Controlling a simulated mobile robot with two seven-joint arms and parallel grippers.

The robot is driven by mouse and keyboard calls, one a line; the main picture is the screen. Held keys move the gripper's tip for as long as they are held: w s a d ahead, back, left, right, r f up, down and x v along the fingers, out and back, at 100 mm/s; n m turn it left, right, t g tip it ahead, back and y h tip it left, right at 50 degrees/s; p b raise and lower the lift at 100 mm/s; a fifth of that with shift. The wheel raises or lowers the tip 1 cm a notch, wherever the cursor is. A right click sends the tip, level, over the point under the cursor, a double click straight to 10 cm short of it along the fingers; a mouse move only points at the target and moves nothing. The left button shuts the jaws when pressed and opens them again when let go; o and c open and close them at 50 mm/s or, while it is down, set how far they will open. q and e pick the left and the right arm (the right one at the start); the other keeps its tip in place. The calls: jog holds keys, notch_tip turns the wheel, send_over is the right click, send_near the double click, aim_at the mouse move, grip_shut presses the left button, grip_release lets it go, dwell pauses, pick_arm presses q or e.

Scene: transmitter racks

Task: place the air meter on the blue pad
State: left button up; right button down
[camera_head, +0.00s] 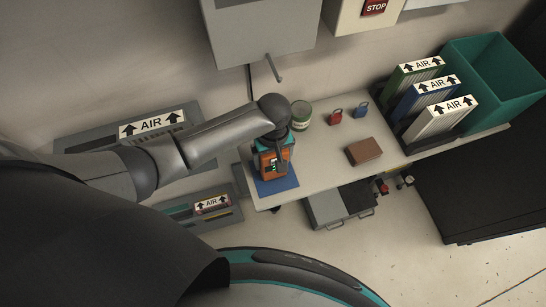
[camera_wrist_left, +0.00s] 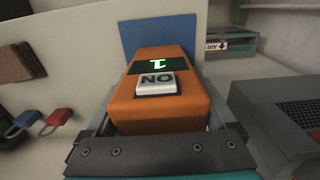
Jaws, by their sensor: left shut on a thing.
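The air meter (camera_head: 270,163) is an orange box with a dark display. My left gripper (camera_head: 273,146) is shut on it at the left end of the table. The blue pad (camera_head: 277,185) lies flat on the table, below the meter in the head view and partly covered by it. In the left wrist view the meter (camera_wrist_left: 160,88) shows a lit green mark and a white button, between the gripper fingers (camera_wrist_left: 160,128). The blue pad (camera_wrist_left: 158,33) shows beyond it. I cannot tell whether the meter touches the pad. My right gripper is out of view.
Filter boxes (camera_head: 430,95) and a teal bin (camera_head: 492,80) are at the right. A grey cabinet (camera_head: 258,30) hangs above.

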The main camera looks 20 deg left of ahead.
pick_arm(q)
jog(key=shift+f, duration=0.1)
jog(key=o, duration=1.5)
notch_tip(320, 180, up, 12)
jog(key=p, duration=0.2)
jog(key=shift+p, duration=0.3)
